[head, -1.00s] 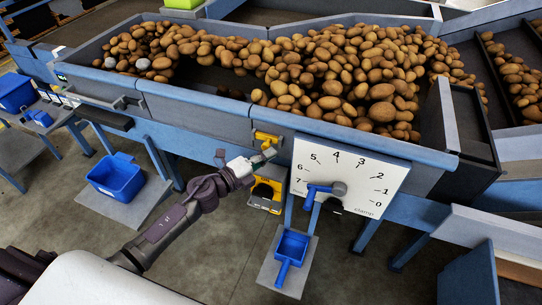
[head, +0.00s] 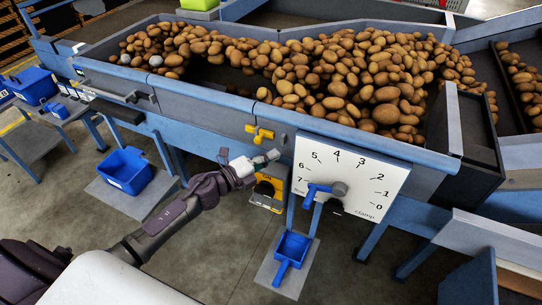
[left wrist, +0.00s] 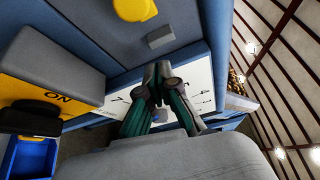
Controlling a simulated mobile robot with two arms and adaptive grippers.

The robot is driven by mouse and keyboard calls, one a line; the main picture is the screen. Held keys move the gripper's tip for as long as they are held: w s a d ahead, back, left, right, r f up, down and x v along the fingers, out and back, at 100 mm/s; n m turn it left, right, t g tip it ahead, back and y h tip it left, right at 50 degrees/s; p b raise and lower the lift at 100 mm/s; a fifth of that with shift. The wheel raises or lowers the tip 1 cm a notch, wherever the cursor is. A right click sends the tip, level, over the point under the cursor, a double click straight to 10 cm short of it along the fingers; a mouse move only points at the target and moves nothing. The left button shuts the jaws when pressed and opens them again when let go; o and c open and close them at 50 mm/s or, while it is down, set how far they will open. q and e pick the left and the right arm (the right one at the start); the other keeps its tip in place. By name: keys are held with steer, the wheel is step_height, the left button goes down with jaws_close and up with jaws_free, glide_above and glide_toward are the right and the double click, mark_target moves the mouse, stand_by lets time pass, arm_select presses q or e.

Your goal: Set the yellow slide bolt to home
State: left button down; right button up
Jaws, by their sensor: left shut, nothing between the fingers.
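The yellow slide bolt (head: 260,133) sits on the blue-grey side wall of the potato hopper, left of the numbered dial. A rounded yellow part that looks like its knob (left wrist: 135,8) shows at the top edge of the left wrist view. My left gripper (head: 272,156) is shut and empty, just below and to the right of the bolt, with a gap between them. Its closed fingertips (left wrist: 158,82) point at the dial panel in the left wrist view. No home mark is legible. My right gripper is not in view.
The white dial panel (head: 365,157) with a blue-handled lever (head: 322,190) stands close to the right. A yellow switch box (head: 266,192) marked ON is below my gripper. The hopper (head: 180,98) holds potatoes. A blue scoop (head: 292,248) lies below.

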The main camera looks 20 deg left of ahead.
arm_select(q)
steer(key=b+v, duration=0.2)
steer(key=v, duration=0.7)
steer(key=shift+a, duration=0.5)
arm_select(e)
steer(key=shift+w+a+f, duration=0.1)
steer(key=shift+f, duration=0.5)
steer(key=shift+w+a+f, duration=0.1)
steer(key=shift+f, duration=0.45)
arm_select(q)
steer(key=shift+s+f, duration=0.1)
steer(key=shift+s, duration=0.05)
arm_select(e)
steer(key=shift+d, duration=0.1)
